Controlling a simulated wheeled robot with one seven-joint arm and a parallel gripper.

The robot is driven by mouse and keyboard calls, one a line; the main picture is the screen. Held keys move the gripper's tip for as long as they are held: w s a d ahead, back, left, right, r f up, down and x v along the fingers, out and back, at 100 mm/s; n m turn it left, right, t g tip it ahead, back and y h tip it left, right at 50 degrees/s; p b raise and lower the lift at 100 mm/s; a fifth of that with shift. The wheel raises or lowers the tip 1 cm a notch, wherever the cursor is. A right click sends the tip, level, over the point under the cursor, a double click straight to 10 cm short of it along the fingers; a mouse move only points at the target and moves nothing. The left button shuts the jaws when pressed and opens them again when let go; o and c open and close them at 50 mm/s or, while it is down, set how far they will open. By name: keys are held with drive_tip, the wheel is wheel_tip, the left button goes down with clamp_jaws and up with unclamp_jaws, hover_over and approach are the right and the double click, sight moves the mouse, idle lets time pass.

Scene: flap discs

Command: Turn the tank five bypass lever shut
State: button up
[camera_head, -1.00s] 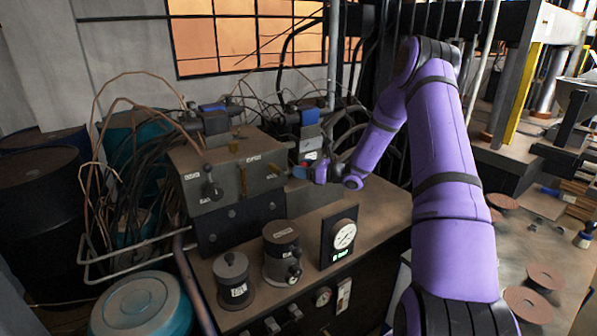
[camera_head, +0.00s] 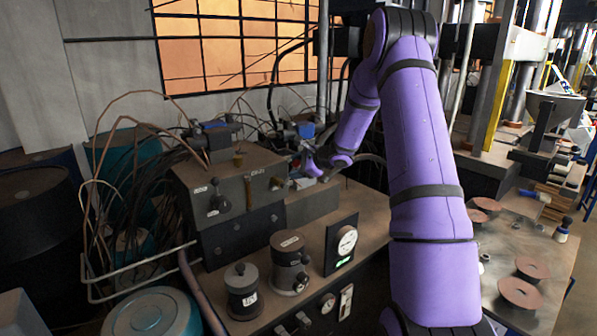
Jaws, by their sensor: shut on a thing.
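A grey valve block (camera_head: 232,185) with small levers and pale labels stands on the bench left of centre. The labels are too small to read, so I cannot tell which one names tank five. My gripper (camera_head: 303,166) is at the block's right end, small in view and partly hidden by its own wrist. It is shut on what looks like a small lever there, mostly hidden by the jaws. A dark lever (camera_head: 216,198) on the block's front face is clear of my gripper.
Two dark cylinders (camera_head: 290,262) and a round gauge (camera_head: 346,241) stand on the bench front. Thin copper pipes and cables crowd the left. A teal drum (camera_head: 150,318) is at lower left. Several reddish discs (camera_head: 520,292) lie on the table at right.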

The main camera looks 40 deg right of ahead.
sight(284, 187)
drive_tip(key=shift+a+r+n+h, duration=0.25)
drive_tip(key=shift+a+n+h, duration=0.4)
drive_tip(key=shift+a+h, duration=0.15)
drive_tip(key=shift+a+r+n+h, duration=0.3)
drive_tip(key=shift+a+n+h, duration=0.45)
drive_tip(key=shift+a, duration=0.15)
drive_tip(key=shift+a+r+n+h, duration=0.25)
drive_tip(key=shift+a+n+h, duration=0.35)
drive_tip(key=shift+a+h, duration=0.2)
drive_tip(key=shift+a, duration=0.1)
drive_tip(key=o, duration=1.3)
drive_tip(key=shift+w+f, duration=0.15)
drive_tip(key=v, duration=1.1)
